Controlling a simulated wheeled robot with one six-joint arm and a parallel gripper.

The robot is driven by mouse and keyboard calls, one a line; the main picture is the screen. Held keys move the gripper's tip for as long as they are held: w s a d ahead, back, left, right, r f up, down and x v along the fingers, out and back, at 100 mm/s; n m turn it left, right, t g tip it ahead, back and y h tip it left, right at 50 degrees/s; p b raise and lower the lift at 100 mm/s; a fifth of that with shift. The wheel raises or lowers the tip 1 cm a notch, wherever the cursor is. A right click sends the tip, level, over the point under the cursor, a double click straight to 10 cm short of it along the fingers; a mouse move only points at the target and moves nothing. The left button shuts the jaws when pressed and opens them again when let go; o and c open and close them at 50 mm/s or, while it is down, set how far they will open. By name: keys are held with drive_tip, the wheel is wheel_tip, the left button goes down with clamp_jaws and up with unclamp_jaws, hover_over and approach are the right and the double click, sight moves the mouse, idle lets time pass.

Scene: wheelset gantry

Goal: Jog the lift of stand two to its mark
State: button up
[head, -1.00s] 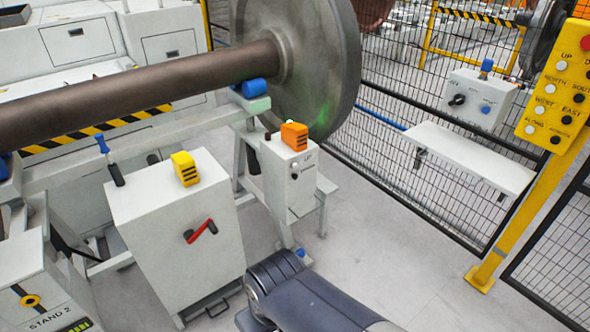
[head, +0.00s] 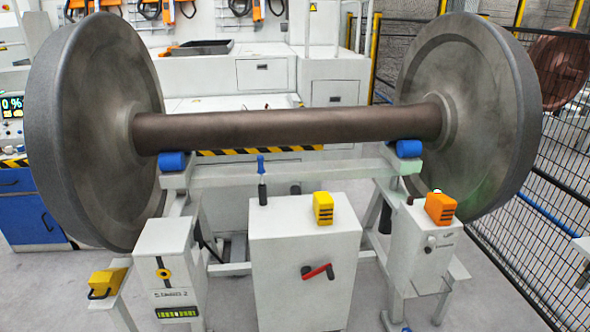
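Stand two shows as a grey post box (head: 165,240) at the lower left, labelled STAND 2. Its face has a dark vertical slot with a round yellow marker (head: 163,273) and a lit green gauge (head: 178,313) below. The frame of the stand (head: 285,175) carries the wheelset (head: 285,128) on blue rollers (head: 173,161). A grey cabinet (head: 303,255) in the middle has a red crank handle (head: 318,271). A smaller grey box (head: 420,250) at right has a dark knob and small lettering I cannot read fully. My gripper is not in view.
A yellow block (head: 323,208) and an orange block (head: 440,207) sit on the boxes. A yellow case (head: 107,282) is at lower left. A mesh fence (head: 510,250) closes off the right side. White cabinets (head: 335,80) stand behind.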

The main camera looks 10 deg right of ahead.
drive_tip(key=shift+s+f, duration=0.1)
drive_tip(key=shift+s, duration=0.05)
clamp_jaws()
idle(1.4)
